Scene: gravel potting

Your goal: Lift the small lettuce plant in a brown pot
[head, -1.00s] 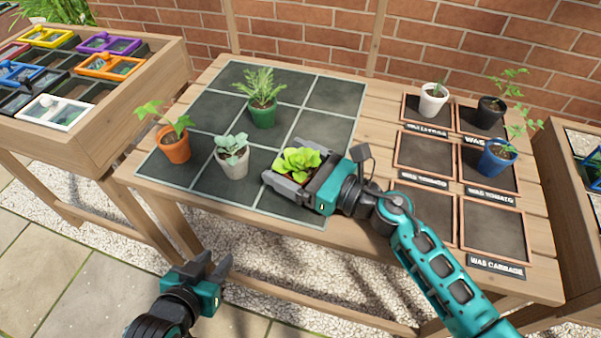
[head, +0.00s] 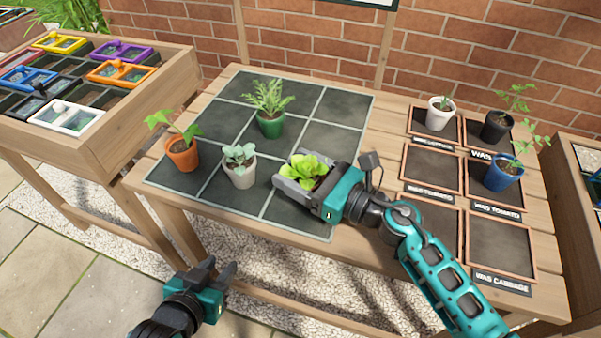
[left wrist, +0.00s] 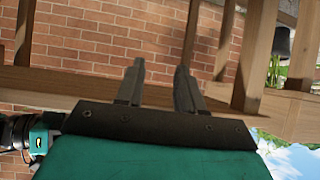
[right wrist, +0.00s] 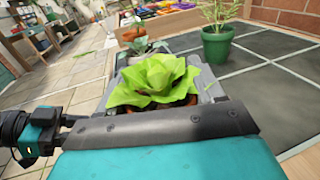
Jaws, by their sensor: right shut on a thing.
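The small lettuce plant (head: 303,165) has bright green leaves. It sits in the jaws of my right gripper (head: 292,182), over the front right part of the dark tiled grid. My right gripper is shut on its brown pot, which the jaws and leaves mostly hide. In the right wrist view the lettuce (right wrist: 155,80) stands upright between the fingers, with a bit of brown pot rim (right wrist: 185,101) showing below the leaves. My left gripper (head: 222,268) is open and empty, in front of and below the table; its fingers (left wrist: 160,75) stand apart in the left wrist view.
On the grid (head: 218,122) stand an orange pot (head: 182,155), a whitish pot (head: 239,177) close left of the right gripper, and a green pot (head: 270,125) behind. Framed slates (head: 430,167) at right hold white (head: 438,120), black (head: 494,127) and blue (head: 502,175) pots.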

